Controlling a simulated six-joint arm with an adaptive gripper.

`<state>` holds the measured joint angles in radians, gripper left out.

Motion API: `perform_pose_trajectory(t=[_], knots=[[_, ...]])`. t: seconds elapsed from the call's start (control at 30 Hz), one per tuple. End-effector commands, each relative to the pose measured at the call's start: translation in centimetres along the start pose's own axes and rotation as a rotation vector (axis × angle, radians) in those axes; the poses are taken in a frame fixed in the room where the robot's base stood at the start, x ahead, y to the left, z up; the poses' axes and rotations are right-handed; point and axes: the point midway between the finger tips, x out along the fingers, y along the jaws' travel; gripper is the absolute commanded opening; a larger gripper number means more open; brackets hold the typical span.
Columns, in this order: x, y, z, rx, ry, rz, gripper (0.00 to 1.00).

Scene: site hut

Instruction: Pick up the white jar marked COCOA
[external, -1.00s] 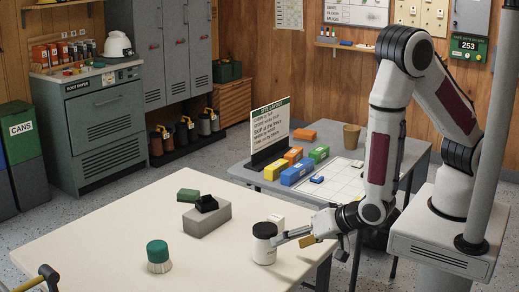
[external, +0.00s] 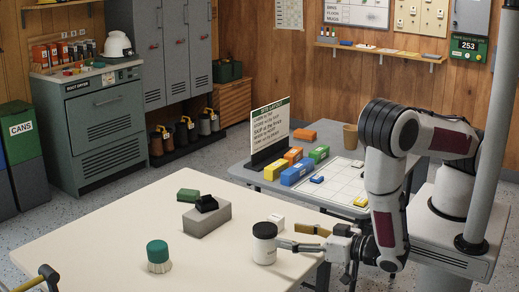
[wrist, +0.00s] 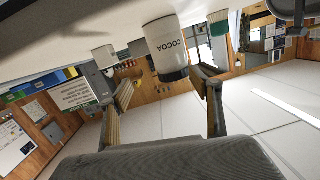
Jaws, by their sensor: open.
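The white jar marked COCOA (external: 264,248) stands upright on the cream table, with a black lid. Whether the tips reach past the jar's near side I cannot tell.
A small white block (external: 276,219) stands just behind the jar. A grey block with a black item (external: 207,221), a green block (external: 188,195) and a green-topped white brush-like item (external: 158,256) stand farther left. The table's front middle is clear.

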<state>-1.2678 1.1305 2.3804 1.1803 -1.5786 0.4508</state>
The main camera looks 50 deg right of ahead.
Motion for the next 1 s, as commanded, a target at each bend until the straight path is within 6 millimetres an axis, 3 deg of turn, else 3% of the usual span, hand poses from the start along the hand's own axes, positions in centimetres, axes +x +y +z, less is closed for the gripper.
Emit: perform_pose_trajectory(t=[0.3,0.67,1.0], knots=[[-0.7,-1.0,-0.6,-0.106,0.119,-0.082,0.64],[-0.7,-1.1,-0.6,-0.113,0.127,-0.087,0.64],[0.5,-1.2,-0.8,-0.111,0.126,-0.085,0.64]])
